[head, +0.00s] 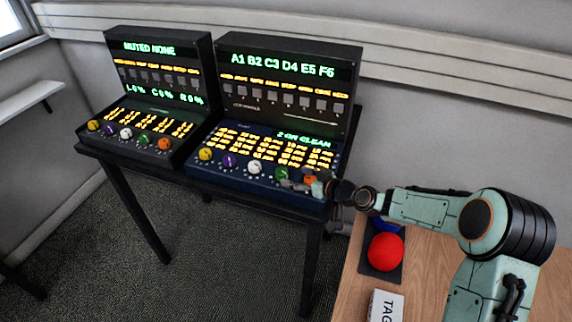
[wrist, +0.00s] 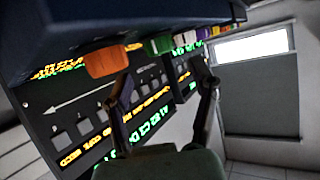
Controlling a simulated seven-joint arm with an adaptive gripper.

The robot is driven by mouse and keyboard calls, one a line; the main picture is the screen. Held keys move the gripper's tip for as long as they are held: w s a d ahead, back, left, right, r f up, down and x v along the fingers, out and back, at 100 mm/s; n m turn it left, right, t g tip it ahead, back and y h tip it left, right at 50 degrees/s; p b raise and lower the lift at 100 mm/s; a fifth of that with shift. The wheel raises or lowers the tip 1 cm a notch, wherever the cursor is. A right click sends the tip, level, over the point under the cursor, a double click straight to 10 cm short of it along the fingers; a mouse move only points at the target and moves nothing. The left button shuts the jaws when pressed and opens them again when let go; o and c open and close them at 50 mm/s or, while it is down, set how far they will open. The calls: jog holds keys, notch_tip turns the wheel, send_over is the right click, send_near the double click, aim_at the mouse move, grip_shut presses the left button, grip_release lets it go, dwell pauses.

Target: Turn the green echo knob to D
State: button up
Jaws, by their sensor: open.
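A green knob (head: 281,173) sits in the front knob row of the right console (head: 262,184), between a white knob (head: 254,167) and an orange knob (head: 310,180). My gripper (head: 298,186) is open at the right end of this row and partly hides the orange knob. In the wrist view the green knob (wrist: 158,45) lies beyond the spread fingers of my gripper (wrist: 168,79), roughly between them, with no visible contact. The orange knob (wrist: 112,59) is beside the left finger. The knob labels and pointer settings are too small to read.
The left console (head: 150,150) has its own knob row, including another green knob (head: 145,139). Both consoles stand on a dark table (head: 317,215). A wooden table (head: 428,270) at right holds a red ball (head: 385,252) on a dark tray and a tag box (head: 384,306).

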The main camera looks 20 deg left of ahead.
aim_at(283, 172)
jog(key=x, duration=0.6)
grip_shut()
